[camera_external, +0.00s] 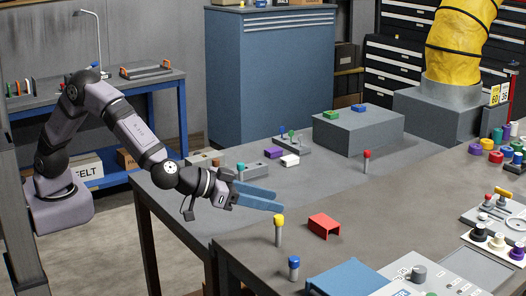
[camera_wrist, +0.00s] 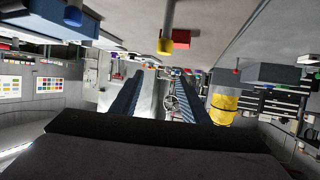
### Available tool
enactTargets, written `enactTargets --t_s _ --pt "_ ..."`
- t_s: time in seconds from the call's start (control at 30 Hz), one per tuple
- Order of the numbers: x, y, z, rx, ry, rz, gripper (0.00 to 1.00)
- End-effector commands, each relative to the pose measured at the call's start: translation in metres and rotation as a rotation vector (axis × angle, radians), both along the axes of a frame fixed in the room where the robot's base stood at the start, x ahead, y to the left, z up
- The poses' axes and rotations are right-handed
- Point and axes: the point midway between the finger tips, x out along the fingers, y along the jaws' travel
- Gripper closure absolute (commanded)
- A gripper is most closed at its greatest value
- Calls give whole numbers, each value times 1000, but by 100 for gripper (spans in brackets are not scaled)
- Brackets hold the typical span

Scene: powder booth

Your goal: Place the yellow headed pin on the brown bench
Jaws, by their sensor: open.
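The yellow headed pin (camera_external: 279,221) stands upright on its grey stem near the left end of the near brownish bench (camera_external: 400,200). The pin also hangs upside down in the inverted wrist view (camera_wrist: 165,45). My gripper (camera_external: 279,201) is open and empty, its two blue fingers pointing right, a little above and behind the pin's head in the picture. The fingers also show in the wrist view (camera_wrist: 158,76), with nothing between them and the pin beyond their tips. No contact with the pin shows.
A red bracket (camera_external: 324,225) is right of the pin, and a blue headed pin (camera_external: 294,263) stands in front. A red headed pin (camera_external: 367,155) stands farther back. A grey block (camera_external: 358,134) sits behind. The middle of the near bench is fairly clear.

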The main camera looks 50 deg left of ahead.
Motion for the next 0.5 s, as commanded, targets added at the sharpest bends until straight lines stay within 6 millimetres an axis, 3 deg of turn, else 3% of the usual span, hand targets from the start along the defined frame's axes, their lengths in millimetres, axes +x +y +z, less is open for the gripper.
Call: enactTargets --t_s 0.03,0.1,0.23,0.5 --pt "-4 -4 0 7 17 2 58" --pt "-3 -1 -22 13 15 4 58" --pt "-2 -1 -42 10 14 4 58" --pt "-1 -1 -53 5 12 4 58"
